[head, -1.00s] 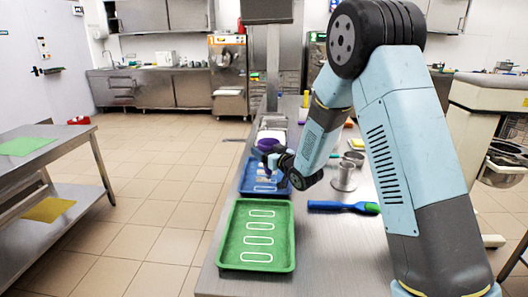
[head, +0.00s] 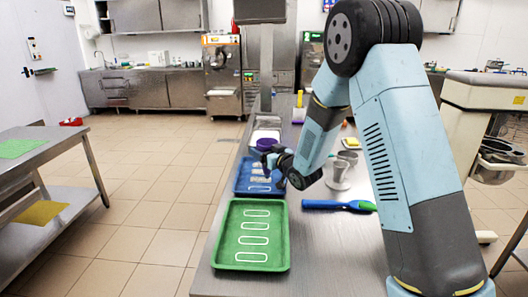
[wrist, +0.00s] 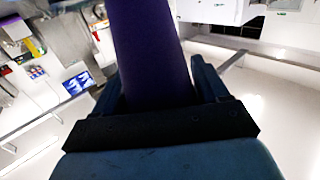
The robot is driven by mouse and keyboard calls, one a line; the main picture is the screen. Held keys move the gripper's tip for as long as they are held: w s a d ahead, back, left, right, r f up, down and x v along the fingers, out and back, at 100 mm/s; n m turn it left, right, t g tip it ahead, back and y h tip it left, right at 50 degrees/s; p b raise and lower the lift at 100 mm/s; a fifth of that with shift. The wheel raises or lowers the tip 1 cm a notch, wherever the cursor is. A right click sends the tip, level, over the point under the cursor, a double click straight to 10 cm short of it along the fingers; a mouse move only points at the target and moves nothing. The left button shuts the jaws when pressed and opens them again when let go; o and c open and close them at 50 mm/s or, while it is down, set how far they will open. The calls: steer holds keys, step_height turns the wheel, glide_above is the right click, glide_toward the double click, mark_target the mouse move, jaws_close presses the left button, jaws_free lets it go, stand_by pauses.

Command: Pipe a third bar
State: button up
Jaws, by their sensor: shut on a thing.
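The bag (wrist: 150,50) fills the space between the two fingers in the wrist view. Its tip is hidden or too small to tell in both views. Several pale bar shapes lie in a row in the blue tray, partly behind my gripper. I cannot tell which are filled and which are only outlines.
A green tray (head: 221,250) with several white bar outlines lies nearer on the bench. A blue spatula (head: 330,205) with a green end lies to the right. Metal cups (head: 338,178) stand behind it. A pale container (head: 265,134) is beyond the blue tray.

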mark_target(264, 139)
steer(key=shift+r, duration=0.15)
steer(key=shift+r, duration=2.15)
